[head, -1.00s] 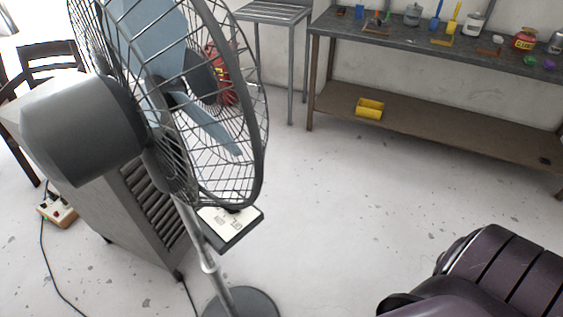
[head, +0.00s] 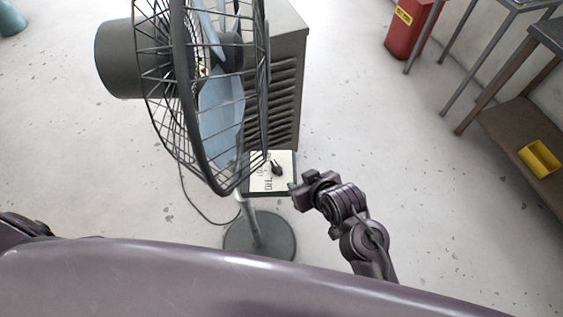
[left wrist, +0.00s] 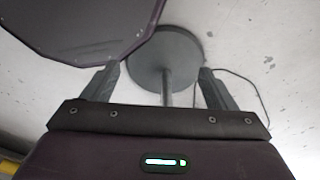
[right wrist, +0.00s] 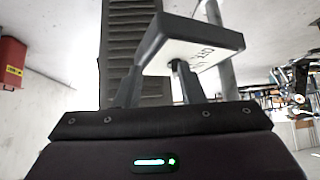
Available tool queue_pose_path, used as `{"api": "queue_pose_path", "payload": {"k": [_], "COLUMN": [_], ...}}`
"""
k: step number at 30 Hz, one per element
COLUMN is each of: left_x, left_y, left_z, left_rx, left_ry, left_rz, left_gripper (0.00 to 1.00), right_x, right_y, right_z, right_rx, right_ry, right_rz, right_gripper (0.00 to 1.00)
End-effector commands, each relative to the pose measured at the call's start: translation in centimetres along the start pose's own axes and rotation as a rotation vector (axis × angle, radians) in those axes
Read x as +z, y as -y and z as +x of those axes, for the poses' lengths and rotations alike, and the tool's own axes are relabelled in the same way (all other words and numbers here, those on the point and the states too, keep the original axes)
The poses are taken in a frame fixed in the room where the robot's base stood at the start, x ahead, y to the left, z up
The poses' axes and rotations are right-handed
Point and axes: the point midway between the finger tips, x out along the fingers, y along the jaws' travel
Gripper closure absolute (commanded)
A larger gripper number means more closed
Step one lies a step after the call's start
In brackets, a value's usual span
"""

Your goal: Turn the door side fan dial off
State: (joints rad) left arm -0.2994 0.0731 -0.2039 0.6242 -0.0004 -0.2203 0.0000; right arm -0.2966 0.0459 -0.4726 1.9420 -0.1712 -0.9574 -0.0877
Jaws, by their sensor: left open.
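The fan's control box has a white dial panel (head: 259,183) with a dark frame and a black dial knob (head: 277,168). It stands on the pole below the fan cage. My right gripper (head: 298,189) is just right of the panel's edge. In the right wrist view, the panel (right wrist: 200,50) is tilted right ahead, and the knob (right wrist: 176,66) shows near the right finger. The right fingers (right wrist: 160,88) are apart, with nothing seen gripped; contact with the knob cannot be told. My left gripper (left wrist: 160,88) is open and empty, facing the fan base (left wrist: 165,58) from a distance.
The fan cage (head: 185,100) rises above the panel, and its round base (head: 260,236) stands on the floor. A grey louvered cabinet (head: 285,60) is behind. A red bin (head: 408,30) and a workbench with a yellow tray (head: 539,157) are at right. Floor between is clear.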

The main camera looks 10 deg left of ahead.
Motion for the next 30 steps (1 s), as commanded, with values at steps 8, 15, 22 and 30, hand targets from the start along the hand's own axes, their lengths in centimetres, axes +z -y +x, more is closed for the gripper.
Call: {"api": "queue_pose_path", "payload": {"k": [8, 15, 22, 30], "left_x": [0.2, 0.5, 0.3, 0.2], "left_y": [0.8, 1.2, 0.8, 0.5], "left_z": [-0.8, -1.6, -1.9, -2.0], "left_rx": [-0.009, -0.015, -0.009, -0.006], "left_ry": [0.005, 0.01, 0.008, 0.007], "left_rz": [0.002, -0.001, -0.003, -0.003], "left_gripper": [0.2, 0.2, 0.2, 0.2], "right_x": [-3.6, -3.9, -3.9, -3.9], "right_y": [1.9, 2.0, 2.0, 2.0], "right_z": [-0.2, 3.3, 5.8, 6.5], "right_rx": [-0.031, -0.03, -0.03, -0.029], "right_ry": [-0.068, -0.067, -0.067, -0.067], "right_rz": [-0.062, -0.06, -0.061, -0.06], "right_gripper": [0.65, 0.65, 0.65, 0.65]}}
